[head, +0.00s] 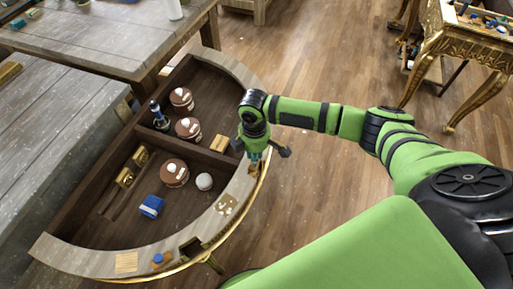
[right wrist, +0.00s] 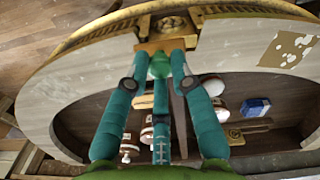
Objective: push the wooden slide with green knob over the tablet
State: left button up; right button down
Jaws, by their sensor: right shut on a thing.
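The green knob (right wrist: 160,66) sits between the fingertips of my right gripper (right wrist: 160,60), which is shut on it. The wooden slide (right wrist: 153,46) under the knob shows as a light edge at a gap in the curved rim. A carved, golden-brown tablet (right wrist: 173,24) lies in that gap just beyond the slide and is at least partly uncovered. In the head view my right gripper (head: 256,158) reaches down onto the console's rim, and its fingers hide most of the slide and knob. My left gripper is not in view.
The half-round console (head: 60,250) holds round brown boxes (head: 175,173), a dark bottle (head: 158,115), a white ball (head: 204,181) and a blue block (head: 151,206). A blue knob (head: 158,258) sits near a dark rim recess (head: 190,247).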

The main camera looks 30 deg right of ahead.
jog(key=shift+s+a+f, duration=0.1)
jog(key=shift+s, duration=0.1)
jog(key=c, duration=1.1)
grip_release()
jog(key=shift+a, duration=0.1)
jog(key=shift+o, duration=0.2)
jog(key=shift+r, duration=0.2)
jog(key=shift+w+r, duration=0.1)
jog(key=shift+r, duration=0.25)
notch_tip(320, 180, up, 11)
